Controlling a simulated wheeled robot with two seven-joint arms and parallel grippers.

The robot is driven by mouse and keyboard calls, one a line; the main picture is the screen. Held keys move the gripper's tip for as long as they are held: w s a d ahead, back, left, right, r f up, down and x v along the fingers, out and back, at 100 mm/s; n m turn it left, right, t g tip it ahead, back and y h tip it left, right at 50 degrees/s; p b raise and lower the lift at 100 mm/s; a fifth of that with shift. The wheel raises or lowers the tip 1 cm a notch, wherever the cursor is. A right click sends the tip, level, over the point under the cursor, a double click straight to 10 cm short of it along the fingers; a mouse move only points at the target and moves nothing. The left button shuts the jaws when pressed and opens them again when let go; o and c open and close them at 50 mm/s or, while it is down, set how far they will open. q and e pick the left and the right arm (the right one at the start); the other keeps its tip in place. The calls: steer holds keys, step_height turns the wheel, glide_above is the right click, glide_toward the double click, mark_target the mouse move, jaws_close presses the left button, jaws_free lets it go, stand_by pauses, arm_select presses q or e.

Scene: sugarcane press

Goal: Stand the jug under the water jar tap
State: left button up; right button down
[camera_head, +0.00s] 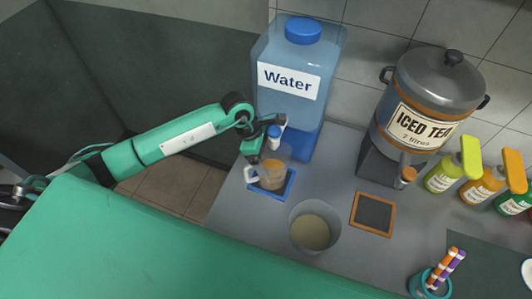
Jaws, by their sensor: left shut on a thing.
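A clear jug (270,178) with amber liquid stands or hovers over a blue-edged mat (285,189) in front of the water jar (297,85). The jar is blue and labelled "Water". Its tap (274,132) is just above the jug, partly hidden by my gripper. My left gripper (258,152) is shut on the jug at its upper left side, near the rim. Whether the jug's base touches the mat is hard to tell. My right gripper is not in view.
A clear bucket (312,228) with pale liquid stands in front, right of the jug. An orange-edged mat (373,214) lies below the iced tea urn (426,100). Bottles (447,170) stand at right, and a teal cup of straws (431,283) at the front right.

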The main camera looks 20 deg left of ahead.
arm_select(q)
steer(key=shift+d, duration=0.1)
steer(key=o, duration=1.3)
steer(key=shift+f, duration=0.15)
steer(key=shift+c, duration=0.2)
steer(key=shift+o, duration=1)
steer(key=shift+r, duration=0.2)
steer(key=b+v, duration=0.4)
steer(key=v, duration=0.8)
steer(key=shift+b, duration=0.35)
